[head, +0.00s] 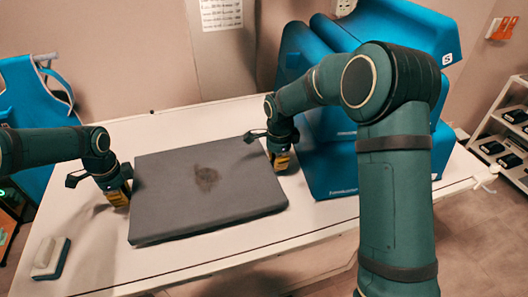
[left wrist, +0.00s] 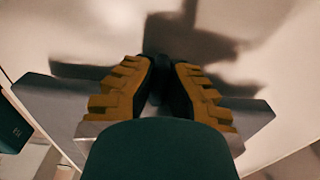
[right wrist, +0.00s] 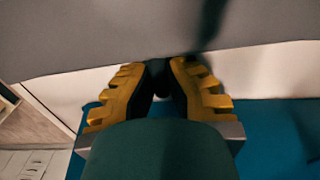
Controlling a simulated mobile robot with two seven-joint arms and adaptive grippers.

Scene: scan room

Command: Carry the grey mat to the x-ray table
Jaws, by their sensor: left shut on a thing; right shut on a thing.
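The grey mat (head: 205,190) is a flat, thick slab with a dark brown patch in its middle. It lies level on or just over a white table (head: 105,255); I cannot tell if it touches. My left gripper (head: 118,198) is shut on the mat's left edge. My right gripper (head: 281,160) is shut on its right edge. In the right wrist view the mat (right wrist: 150,35) spans the top, close to the yellow fingertips (right wrist: 160,75). In the left wrist view the yellow fingers (left wrist: 160,75) are close together, and their contact with the mat is unclear.
Blue padded aprons or cushions (head: 335,155) stand close to the right of my right gripper. A small grey-and-teal block (head: 50,258) lies at the table's front left. A blue apron (head: 25,95) hangs at the left. A shelf (head: 505,135) stands far right.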

